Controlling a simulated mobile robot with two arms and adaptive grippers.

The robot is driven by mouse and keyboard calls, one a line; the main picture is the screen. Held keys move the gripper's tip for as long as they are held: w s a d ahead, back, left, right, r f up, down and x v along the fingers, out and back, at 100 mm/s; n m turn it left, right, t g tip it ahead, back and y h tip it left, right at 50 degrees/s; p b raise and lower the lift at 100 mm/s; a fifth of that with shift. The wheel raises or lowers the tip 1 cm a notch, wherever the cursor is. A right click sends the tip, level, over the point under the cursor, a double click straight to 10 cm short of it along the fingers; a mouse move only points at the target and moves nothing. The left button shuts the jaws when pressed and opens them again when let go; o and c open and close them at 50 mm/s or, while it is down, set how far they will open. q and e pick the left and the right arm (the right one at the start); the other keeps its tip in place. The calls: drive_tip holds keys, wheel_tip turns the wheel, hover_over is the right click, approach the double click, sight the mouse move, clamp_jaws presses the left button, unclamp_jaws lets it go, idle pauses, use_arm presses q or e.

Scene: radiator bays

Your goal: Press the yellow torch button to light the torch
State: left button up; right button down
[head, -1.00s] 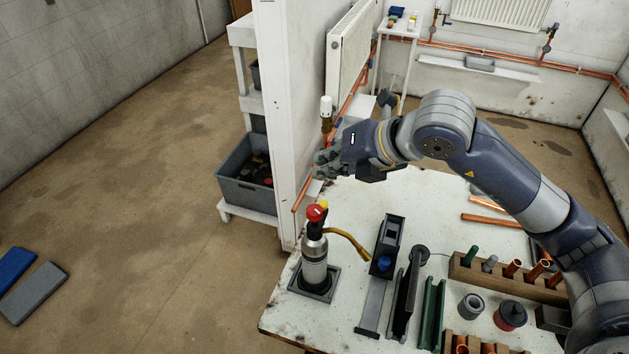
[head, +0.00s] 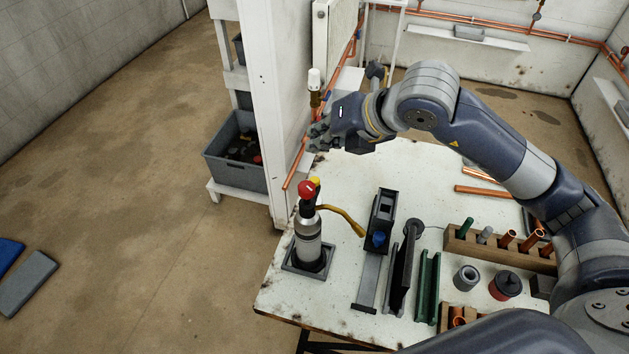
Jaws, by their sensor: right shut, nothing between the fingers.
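The torch (head: 308,238) stands upright in a dark square holder near the left edge of the workbench. It has a grey cylinder, a red knob (head: 307,190) on top and a yellow-brown nozzle tube (head: 342,216) reaching right. The yellow torch button (head: 315,182) shows as a small patch just behind the red knob, which partly hides it. No flame is visible. My right gripper (head: 318,138) is shut and empty. It appears above and beyond the torch in the picture, apart from it, near the white wall end. My left gripper is out of view.
The workbench (head: 345,175) also holds a grey stand with a blue knob (head: 379,239), dark and green channels, a wooden rack (head: 497,249) of pipes and a red-black round part (head: 505,285). A white-capped radiator valve (head: 315,80) is close to my right gripper.

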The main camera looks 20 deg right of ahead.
sight(315, 183)
wheel_tip(315, 183, down, 3)
drive_tip(key=shift+f+b, duration=0.1)
drive_tip(key=shift+b, duration=0.45)
wheel_tip(315, 183, down, 3)
drive_tip(key=b, duration=0.2)
drive_tip(key=shift+b, duration=0.3)
use_arm(q)
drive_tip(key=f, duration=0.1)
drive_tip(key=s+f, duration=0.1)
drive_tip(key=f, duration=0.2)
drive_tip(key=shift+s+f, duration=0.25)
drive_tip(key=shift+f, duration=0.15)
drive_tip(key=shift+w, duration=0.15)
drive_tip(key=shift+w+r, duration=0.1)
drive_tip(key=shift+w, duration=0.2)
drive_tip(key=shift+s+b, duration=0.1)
drive_tip(key=shift+b, duration=0.2)
use_arm(e)
drive_tip(key=shift+f, duration=0.1)
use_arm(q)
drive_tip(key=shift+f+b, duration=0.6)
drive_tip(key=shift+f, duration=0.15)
use_arm(e)
drive_tip(key=shift+f, duration=0.35)
